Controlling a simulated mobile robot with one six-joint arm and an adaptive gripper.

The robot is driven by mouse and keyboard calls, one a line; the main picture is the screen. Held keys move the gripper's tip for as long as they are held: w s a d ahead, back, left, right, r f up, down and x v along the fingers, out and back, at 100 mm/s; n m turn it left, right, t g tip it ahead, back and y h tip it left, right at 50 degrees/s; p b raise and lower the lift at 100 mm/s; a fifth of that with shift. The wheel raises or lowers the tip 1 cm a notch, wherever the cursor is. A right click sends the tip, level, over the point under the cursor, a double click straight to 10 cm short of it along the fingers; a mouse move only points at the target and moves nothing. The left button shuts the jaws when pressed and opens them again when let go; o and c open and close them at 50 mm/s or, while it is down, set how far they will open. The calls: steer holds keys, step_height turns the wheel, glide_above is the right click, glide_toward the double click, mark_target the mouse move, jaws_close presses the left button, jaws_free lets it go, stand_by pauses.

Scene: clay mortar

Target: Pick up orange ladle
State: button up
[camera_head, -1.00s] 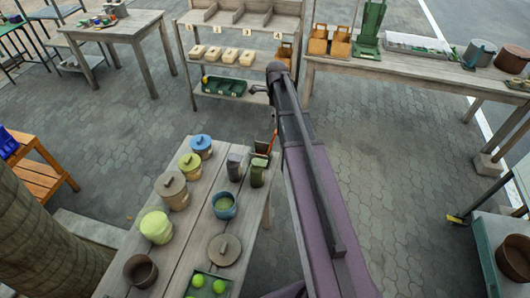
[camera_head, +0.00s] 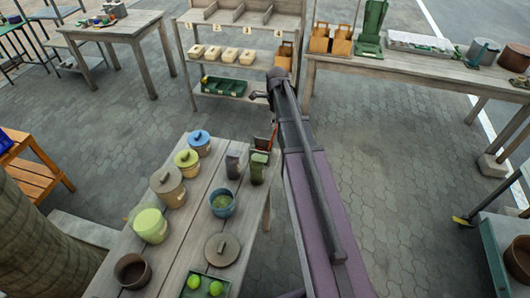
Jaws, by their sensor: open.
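A thin orange-red piece, which looks like the orange ladle (camera_head: 273,132), shows at the far right end of the wooden bench, by a small dark holder (camera_head: 262,144). My arm partly covers that spot, and the ladle's bowl cannot be made out. My gripper (camera_head: 257,95) is at the far end of my arm, beyond the bench and in front of the shelf rack in the picture. It is open, small and dark, and apart from the ladle, with nothing seen in it.
The wooden bench (camera_head: 183,243) holds several lidded pots, a blue pot (camera_head: 222,204), two dark upright containers and a green tray (camera_head: 205,285). The shelf rack (camera_head: 240,100) with pale boxes stands behind. Another table (camera_head: 400,68) is at back right. Paved floor is free right of my arm.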

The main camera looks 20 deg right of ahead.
steer(key=shift+f+b, duration=0.85)
steer(key=shift+f, duration=0.35)
steer(key=shift+f, duration=0.15)
steer(key=shift+w+f+b, duration=0.15)
steer(key=shift+f+b, duration=2.3)
steer(key=shift+b, duration=0.15)
jaws_close()
